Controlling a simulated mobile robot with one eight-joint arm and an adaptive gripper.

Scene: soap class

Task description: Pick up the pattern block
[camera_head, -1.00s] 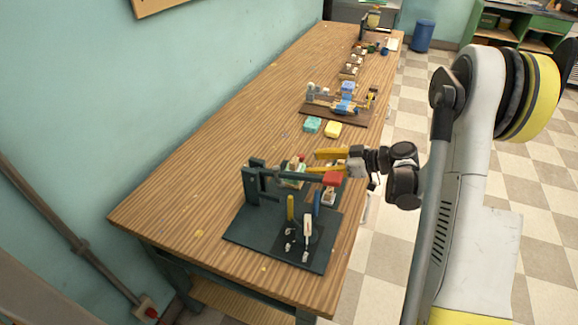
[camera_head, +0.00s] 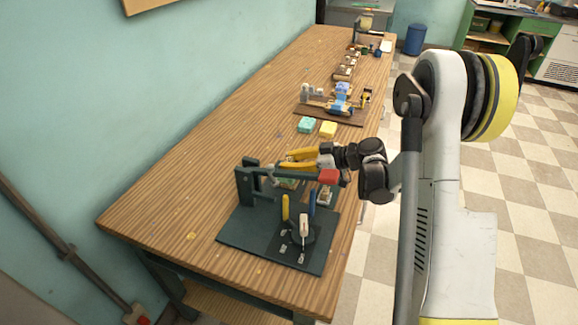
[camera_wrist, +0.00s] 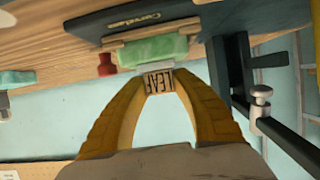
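The pattern block (camera_wrist: 158,81) is a small light block with dark letters reading "LEAF", seen upside down in the wrist view. My gripper (camera_wrist: 161,76) has yellow fingers curving in to both sides of it. The fingertips appear to touch it, with no clear gap. In the head view my gripper (camera_head: 288,160) is over the dark press stand, behind its lever arm. The block is hidden or too small to make out there. A pale green soap bar (camera_wrist: 152,50) lies just beyond the fingertips in the wrist view.
The dark press stand (camera_head: 246,187) with a red-ended lever (camera_head: 327,176) stands close to my gripper. Its post and metal knob (camera_wrist: 261,95) are at right in the wrist view. Teal (camera_head: 307,125) and yellow (camera_head: 328,129) soaps lie behind. The table's left side is clear.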

